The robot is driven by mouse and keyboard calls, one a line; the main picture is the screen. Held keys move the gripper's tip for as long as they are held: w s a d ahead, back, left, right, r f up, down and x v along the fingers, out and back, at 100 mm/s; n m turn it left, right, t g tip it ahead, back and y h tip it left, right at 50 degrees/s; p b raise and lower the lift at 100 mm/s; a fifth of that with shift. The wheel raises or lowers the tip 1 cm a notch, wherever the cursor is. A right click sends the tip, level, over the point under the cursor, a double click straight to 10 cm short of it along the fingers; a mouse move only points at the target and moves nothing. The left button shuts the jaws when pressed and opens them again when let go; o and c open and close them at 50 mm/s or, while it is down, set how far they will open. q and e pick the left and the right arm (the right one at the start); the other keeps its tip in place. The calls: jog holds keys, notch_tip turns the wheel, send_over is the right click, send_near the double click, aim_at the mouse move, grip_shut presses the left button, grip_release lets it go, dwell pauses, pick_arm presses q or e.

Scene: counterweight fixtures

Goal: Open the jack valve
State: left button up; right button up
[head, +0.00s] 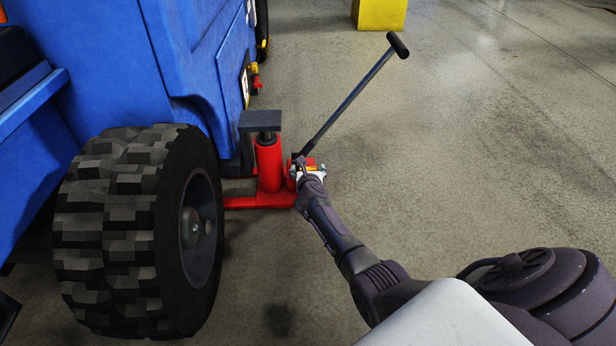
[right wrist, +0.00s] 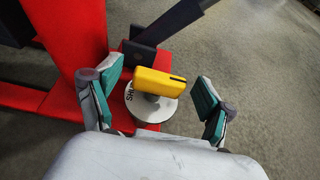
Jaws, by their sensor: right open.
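The red jack (head: 268,168) stands on the floor beside the blue vehicle, with a dark saddle plate on top. Its long dark handle (head: 352,98) leans up to the right. The valve is a yellow bar-shaped knob (right wrist: 160,83) on a round pale plate (right wrist: 148,108) with partly hidden lettering. My right gripper (right wrist: 158,88) is open, with one teal-padded finger left of the knob and one right of it. Neither finger visibly touches it. In the head view my right gripper (head: 309,170) is at the jack's right end and covers most of the valve. My left gripper is out of view.
A large black tyre (head: 130,230) stands left of the jack, under the blue vehicle (head: 110,70). A yellow block (head: 380,14) stands at the back. The concrete floor to the right is clear. The handle's base is just behind the knob.

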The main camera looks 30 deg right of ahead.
jog(key=shift+w+d+f, duration=0.15)
jog(key=shift+w+d, duration=0.15)
jog(key=shift+w, duration=0.1)
